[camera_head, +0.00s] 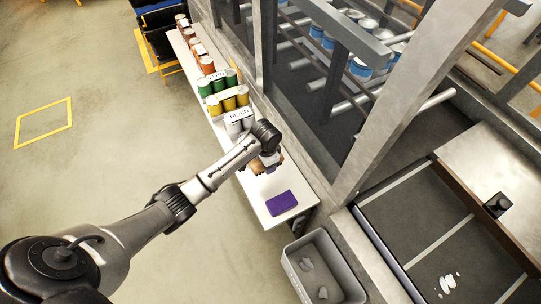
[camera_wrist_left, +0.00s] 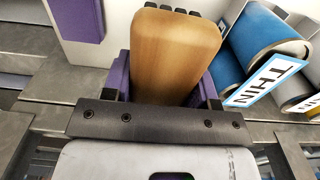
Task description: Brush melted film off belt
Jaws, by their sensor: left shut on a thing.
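My left gripper (camera_head: 268,166) is over the white shelf, with its purple fingers shut on a wooden brush (camera_wrist_left: 175,55). In the left wrist view the tan wood fills the space between the fingers, and dark tufts show along its far end. In the head view the brush is mostly hidden by the wrist. The dark belt (camera_head: 420,225) is at the lower right, well away from the gripper. White patches of film (camera_head: 448,284) lie on it near the bottom edge. My right gripper is not in view.
A purple pad (camera_head: 282,203) lies on the near end of the white shelf (camera_head: 258,190). A grey bin (camera_head: 340,258) with pale scraps stands below. A metal frame post (camera_head: 385,120) rises between shelf and belt.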

